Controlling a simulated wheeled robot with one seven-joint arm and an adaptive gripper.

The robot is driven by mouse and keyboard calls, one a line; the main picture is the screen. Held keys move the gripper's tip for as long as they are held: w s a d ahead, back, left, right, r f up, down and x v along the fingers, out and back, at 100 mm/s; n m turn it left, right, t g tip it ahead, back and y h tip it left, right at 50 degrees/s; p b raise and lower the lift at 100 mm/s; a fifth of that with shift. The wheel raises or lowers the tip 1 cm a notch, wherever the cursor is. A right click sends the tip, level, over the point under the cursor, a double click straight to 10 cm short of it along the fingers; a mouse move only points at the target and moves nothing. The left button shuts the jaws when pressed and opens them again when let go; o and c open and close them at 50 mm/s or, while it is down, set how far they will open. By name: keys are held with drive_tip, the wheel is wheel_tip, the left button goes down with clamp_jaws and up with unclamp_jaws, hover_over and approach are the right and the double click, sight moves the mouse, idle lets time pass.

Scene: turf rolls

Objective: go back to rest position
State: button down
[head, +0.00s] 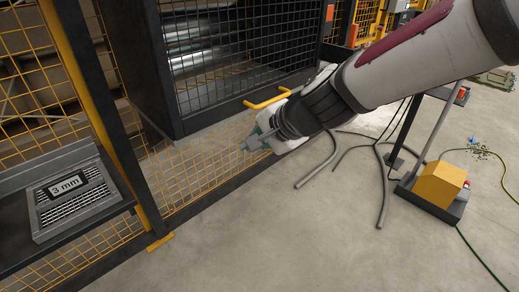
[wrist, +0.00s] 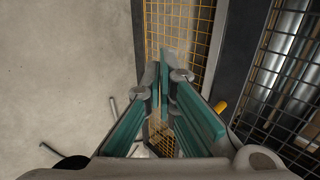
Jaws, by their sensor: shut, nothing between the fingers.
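My gripper (head: 262,140) hangs in front of the yellow mesh fence in the head view, with my arm reaching in from the upper right. In the wrist view my gripper (wrist: 163,68) shows two teal-padded fingers whose tips come together with nothing between them. No part of the gripper is seen to hold anything. The fingers point toward the yellow mesh panel (wrist: 203,22) beside a dark post.
A grey tray marked "3 mm" (head: 72,198) lies on a dark shelf (head: 25,241) at left. A yellow handle (head: 267,98) is close behind my gripper. Grey hoses (head: 318,165) and a yellow box (head: 438,184) stand at right. The front floor is clear.

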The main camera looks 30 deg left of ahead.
drive_tip(key=shift+s+d, duration=0.3)
drive_tip(key=shift+d, duration=0.6)
drive_tip(key=s+d+r+n+h, duration=0.2)
drive_tip(key=s+d, duration=0.2)
drive_tip(key=d, duration=0.7)
drive_tip(key=s+d+r+n+h, duration=0.1)
drive_tip(key=s+d+n+h, duration=0.3)
drive_tip(key=d, duration=0.7)
drive_tip(key=s+d+r+m+g+h, duration=0.1)
drive_tip(key=s+d+m+g+h, duration=0.15)
drive_tip(key=s+d, duration=1.6)
wheel_tip(320, 180, up, 36)
drive_tip(key=t+p, duration=0.3)
drive_tip(key=p, duration=3.1)
drive_tip(key=shift+w+d+r+t, duration=0.2)
drive_tip(key=shift+d+t, duration=0.15)
drive_tip(key=shift+n, duration=0.25)
